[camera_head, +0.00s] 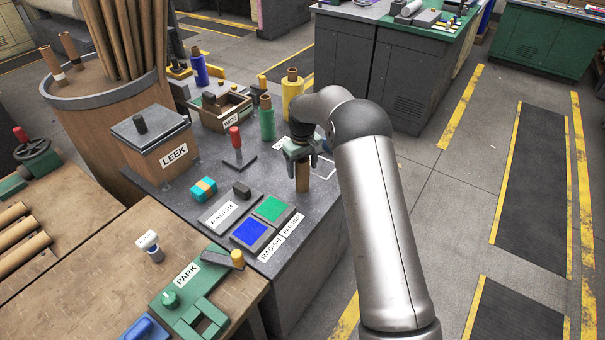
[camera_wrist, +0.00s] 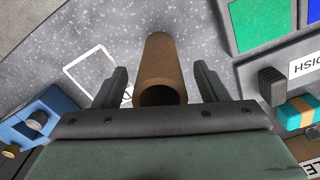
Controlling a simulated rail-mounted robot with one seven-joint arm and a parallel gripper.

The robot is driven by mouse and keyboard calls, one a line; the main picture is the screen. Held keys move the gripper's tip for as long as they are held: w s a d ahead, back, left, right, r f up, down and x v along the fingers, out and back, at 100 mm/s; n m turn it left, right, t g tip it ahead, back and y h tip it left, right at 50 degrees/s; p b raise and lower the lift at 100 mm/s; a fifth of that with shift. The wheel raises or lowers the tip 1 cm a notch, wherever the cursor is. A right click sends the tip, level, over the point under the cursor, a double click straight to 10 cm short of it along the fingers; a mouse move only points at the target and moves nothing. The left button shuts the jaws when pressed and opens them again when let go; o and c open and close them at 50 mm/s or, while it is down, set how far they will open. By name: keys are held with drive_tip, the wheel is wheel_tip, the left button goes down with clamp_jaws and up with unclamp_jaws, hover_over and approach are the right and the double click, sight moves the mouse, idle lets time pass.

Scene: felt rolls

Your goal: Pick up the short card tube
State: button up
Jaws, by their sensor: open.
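The short card tube (camera_head: 303,178) is plain brown and stands upright on the speckled grey bench top (camera_head: 325,205). In the wrist view the tube (camera_wrist: 160,62) shows its open round end close to the camera. My gripper (camera_head: 301,155) is over its top, pointing down. In the wrist view its two dark fingers stand apart, one on each side of the tube, with a visible gap on both sides. The gripper is open and holds nothing. In the head view the gripper hides the tube's upper end.
A green roll (camera_head: 267,124) and a yellow roll (camera_head: 291,95) stand behind. A red-handled tool (camera_head: 236,142), a LEEK box (camera_head: 160,143) and blue (camera_head: 250,233) and green (camera_head: 271,209) pads lie leftward. A white outline (camera_wrist: 88,68) marks bare bench beside the tube.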

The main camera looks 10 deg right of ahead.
drive_tip(key=c, duration=1.1)
drive_tip(key=shift+r, duration=0.1)
drive_tip(key=shift+r, duration=0.6)
drive_tip(key=s+r+b, duration=0.1)
drive_tip(key=s+r, duration=0.3)
drive_tip(key=s+d+r+b, duration=0.1)
drive_tip(key=s+r+b, duration=0.1)
drive_tip(key=s, duration=0.3)
drive_tip(key=s+r+b, duration=0.2)
drive_tip(key=s+r, duration=0.3)
drive_tip(key=shift+d+r, duration=0.2)
drive_tip(key=shift+r, duration=0.1)
drive_tip(key=shift+w, duration=0.1)
